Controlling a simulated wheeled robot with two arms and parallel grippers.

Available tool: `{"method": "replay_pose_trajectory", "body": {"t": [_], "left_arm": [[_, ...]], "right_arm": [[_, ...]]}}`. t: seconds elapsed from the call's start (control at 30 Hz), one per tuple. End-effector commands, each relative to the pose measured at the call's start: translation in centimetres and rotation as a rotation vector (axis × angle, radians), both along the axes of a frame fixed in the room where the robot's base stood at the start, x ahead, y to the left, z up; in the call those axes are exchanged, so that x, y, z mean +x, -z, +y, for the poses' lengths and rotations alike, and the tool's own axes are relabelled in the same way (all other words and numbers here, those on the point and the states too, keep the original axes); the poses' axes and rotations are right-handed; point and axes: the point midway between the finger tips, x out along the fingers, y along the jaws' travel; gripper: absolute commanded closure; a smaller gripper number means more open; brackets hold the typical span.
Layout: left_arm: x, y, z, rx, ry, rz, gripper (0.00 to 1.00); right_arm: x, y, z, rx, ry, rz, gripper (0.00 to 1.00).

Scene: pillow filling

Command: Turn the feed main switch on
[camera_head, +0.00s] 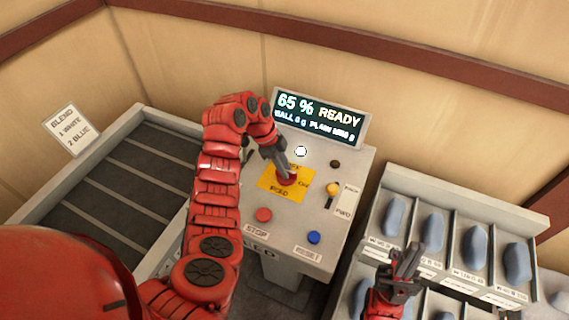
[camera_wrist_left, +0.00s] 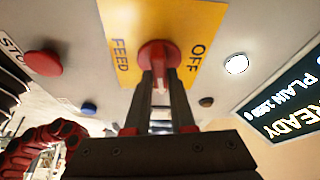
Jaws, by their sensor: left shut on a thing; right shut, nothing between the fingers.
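The feed main switch is a red knob (camera_head: 288,180) on a yellow plate (camera_head: 268,185) on the grey control panel. In the left wrist view the knob (camera_wrist_left: 158,50) stands in the middle of the yellow plate (camera_wrist_left: 190,14), with FEED and OFF lettering visible. My left gripper (camera_head: 283,172) is shut on the knob; its fingers (camera_wrist_left: 160,75) hide part of it. The knob's pointing direction cannot be made out. My right gripper (camera_head: 408,260) is shut and empty, in front of the bins at the right.
The display (camera_head: 319,117) reads 65 % READY. The panel has a red button (camera_head: 264,214), a blue button (camera_head: 314,237), a white lamp (camera_head: 301,151), a dark button (camera_head: 335,164) and a yellow-topped lever (camera_head: 333,188). Bins (camera_head: 462,205) with blue-grey pillows stand right; a slatted conveyor (camera_head: 125,190) lies left.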

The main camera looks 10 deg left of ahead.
Motion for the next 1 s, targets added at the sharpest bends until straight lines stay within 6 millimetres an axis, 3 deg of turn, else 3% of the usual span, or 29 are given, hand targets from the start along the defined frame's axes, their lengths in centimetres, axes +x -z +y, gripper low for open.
{"method": "replay_pose_trajectory", "body": {"t": [0.37, 0.9, 0.93, 1.0], "left_arm": [[0.15, -0.11, -0.03, 0.000, 0.156, -0.002, 1.00], [0.20, -0.06, 0.05, 0.001, 0.179, -0.005, 1.00], [0.21, -0.07, 0.04, 0.001, 0.179, -0.005, 0.74], [0.20, -0.06, 0.04, 0.001, 0.178, -0.005, 0.61]], "right_arm": [[0.00, -0.96, 0.00, 0.000, 0.000, 0.000, 1.00], [0.00, -1.03, 0.00, 0.000, 0.000, 0.000, 1.00], [0.00, -1.03, 0.00, 0.000, 0.000, 0.000, 1.00], [0.00, -1.03, 0.00, 0.000, 0.000, 0.000, 1.00]]}}
